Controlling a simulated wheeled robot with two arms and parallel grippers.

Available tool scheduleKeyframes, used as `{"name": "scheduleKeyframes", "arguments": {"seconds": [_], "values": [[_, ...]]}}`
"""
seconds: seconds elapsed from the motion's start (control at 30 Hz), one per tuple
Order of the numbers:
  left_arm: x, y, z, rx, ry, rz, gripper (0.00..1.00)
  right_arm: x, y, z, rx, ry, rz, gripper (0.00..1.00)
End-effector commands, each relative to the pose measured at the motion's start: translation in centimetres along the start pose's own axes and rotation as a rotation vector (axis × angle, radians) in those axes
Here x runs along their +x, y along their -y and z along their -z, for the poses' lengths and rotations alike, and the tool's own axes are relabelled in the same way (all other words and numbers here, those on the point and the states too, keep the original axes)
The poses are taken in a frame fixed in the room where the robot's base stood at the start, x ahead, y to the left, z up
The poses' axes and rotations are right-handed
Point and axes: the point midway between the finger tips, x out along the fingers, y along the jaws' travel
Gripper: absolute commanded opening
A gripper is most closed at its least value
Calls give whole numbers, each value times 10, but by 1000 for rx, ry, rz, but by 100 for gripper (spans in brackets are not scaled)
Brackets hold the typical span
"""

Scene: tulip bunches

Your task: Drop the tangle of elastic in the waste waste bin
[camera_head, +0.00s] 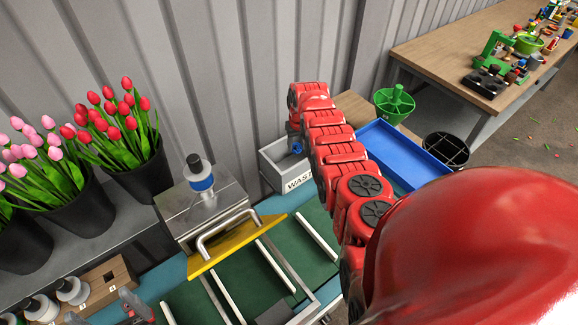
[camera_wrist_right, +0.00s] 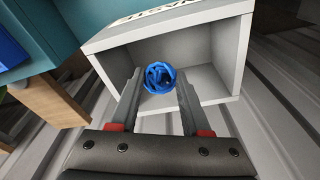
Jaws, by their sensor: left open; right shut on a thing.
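The tangle of elastic (camera_wrist_right: 160,77) is a round blue bundle. In the right wrist view it sits between the fingertips of my right gripper (camera_wrist_right: 158,90), which is shut on it. The waste bin is an open light-grey box; its inside (camera_wrist_right: 205,85) shows behind the tangle, and lettering shows on its rim. In the head view the waste bin (camera_head: 272,163) stands at the wall, partly covered by my red right arm. A bit of the blue tangle (camera_head: 296,146) shows over the bin. My left gripper (camera_head: 100,304) is open and empty at the lower left edge.
A metal machine with a yellow plate (camera_head: 222,245) stands left of the bin, above a green bench surface (camera_head: 305,245). Black pots of pink and red tulips (camera_head: 140,180) stand at left.

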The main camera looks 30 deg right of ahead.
Motion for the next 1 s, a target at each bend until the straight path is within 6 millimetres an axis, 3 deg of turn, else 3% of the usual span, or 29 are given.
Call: {"name": "scheduleKeyframes", "arguments": {"seconds": [0.23, 0.27, 0.43, 1.0], "values": [[-1, 0, 0, 0, 0, 0, 89, 1, 0, 0, 0, 0, 0, 0], [-1, 0, 0, 0, 0, 0, 89, 1, 0, 0, 0, -1, 0, 51], [-1, 0, 0, 0, 0, 0, 89, 1, 0, 0, 0, -1, 0, 81], [-1, 0, 0, 0, 0, 0, 89, -10, 0, 2, -1, -3, 0, 82]]}}
